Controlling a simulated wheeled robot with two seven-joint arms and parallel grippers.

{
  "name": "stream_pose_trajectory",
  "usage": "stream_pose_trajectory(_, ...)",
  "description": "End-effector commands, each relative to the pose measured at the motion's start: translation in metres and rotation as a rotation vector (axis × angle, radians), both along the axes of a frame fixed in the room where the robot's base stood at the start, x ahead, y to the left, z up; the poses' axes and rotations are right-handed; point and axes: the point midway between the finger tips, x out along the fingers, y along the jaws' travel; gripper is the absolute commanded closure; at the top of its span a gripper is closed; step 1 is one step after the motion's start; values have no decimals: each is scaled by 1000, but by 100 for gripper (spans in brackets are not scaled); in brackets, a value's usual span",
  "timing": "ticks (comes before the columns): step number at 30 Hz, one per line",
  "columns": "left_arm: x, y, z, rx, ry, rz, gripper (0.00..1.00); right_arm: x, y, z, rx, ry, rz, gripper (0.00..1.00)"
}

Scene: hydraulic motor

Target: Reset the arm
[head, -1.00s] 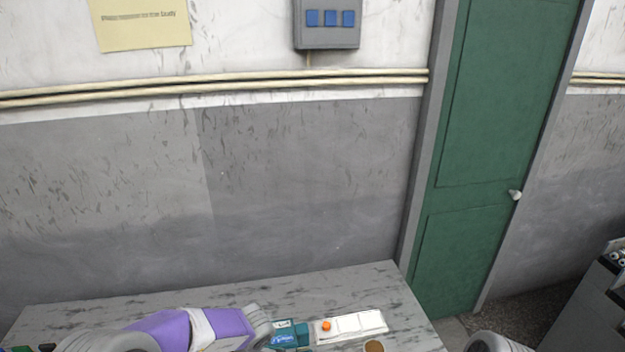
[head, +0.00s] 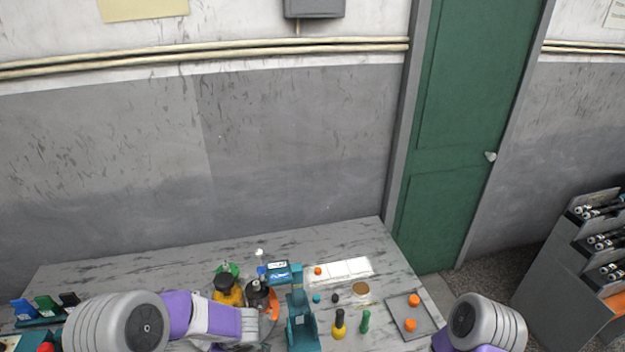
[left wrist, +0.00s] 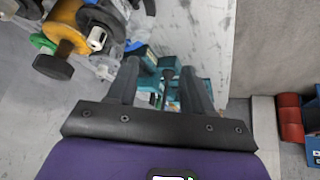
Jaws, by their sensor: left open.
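My left gripper (left wrist: 161,82) is open in the left wrist view, its two black fingers spread apart. Teal parts (left wrist: 165,65) show beyond and between the fingers; I cannot tell how far off they are. In the head view my left arm (head: 185,318) reaches in from the lower left over the grey table (head: 180,255); its fingers are not clear there. A yellow-and-black part (head: 228,289) stands just behind the arm's end and also shows at upper left in the left wrist view (left wrist: 68,38). My right arm (head: 485,322) is at lower right; its gripper is out of view.
A teal tool (head: 301,322), a yellow-handled tool (head: 339,323) and a green one (head: 365,321) are on the table. A grey tray (head: 424,318) holds orange pieces. A white tray (head: 345,269) is at the back. A grey rack (head: 565,280) stands right of the green door (head: 455,150).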

Motion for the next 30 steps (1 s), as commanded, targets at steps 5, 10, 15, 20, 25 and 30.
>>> stream_pose_trajectory(5, -4, -11, -48, -27, 1, -243, 49, 0, 0, 0, 0, 0, 0, 34)
stream_pose_trajectory(10, -28, -42, -95, -135, 37, -496, 49, 0, 0, 0, 0, -1, 0, 34)
stream_pose_trajectory(15, -75, -83, -133, -302, 111, -735, 49, 0, 0, 0, 0, 0, 0, 34)
stream_pose_trajectory(20, -131, -119, -153, -474, 196, -918, 49, 0, 0, 0, 0, 0, 0, 34)
stream_pose_trajectory(25, -188, -146, -165, -635, 278, -1073, 49, 0, 0, -7, 0, 0, 0, 34)
stream_pose_trajectory(30, -182, -145, -214, -622, 269, -1067, 49, 0, 0, -57, 0, 1, -1, 34)
